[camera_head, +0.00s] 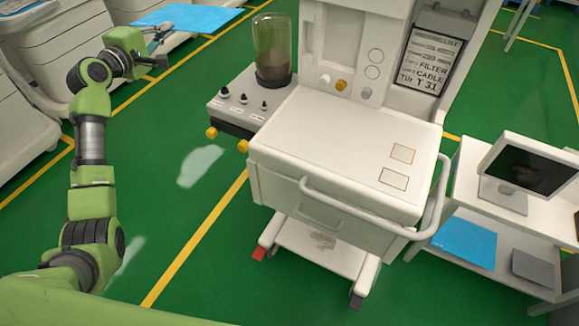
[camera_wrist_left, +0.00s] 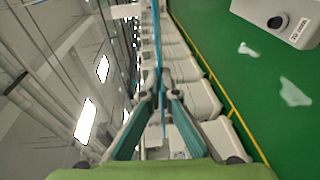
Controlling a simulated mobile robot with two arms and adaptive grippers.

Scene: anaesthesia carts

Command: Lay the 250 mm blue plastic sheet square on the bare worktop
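A blue plastic sheet (camera_head: 188,18) is in the air at the upper left of the head view. My left gripper (camera_head: 158,38) is at its near edge and is shut on it. In the left wrist view the sheet (camera_wrist_left: 157,55) shows nearly edge-on as a thin blue strip between the fingers of the gripper (camera_wrist_left: 160,98). The white worktop (camera_head: 330,150) of the anaesthesia cart is bare except for two small outlined rectangles at its right. The left gripper is far to the left of this worktop. My right gripper is not in view.
Another blue sheet (camera_head: 465,238) lies on the lower shelf of the side cart, near a grey flat item (camera_head: 538,268). A monitor (camera_head: 525,165) stands above. A clear canister (camera_head: 272,50) and a knob panel (camera_head: 240,105) flank the worktop's left. A rail (camera_head: 365,215) runs along its front.

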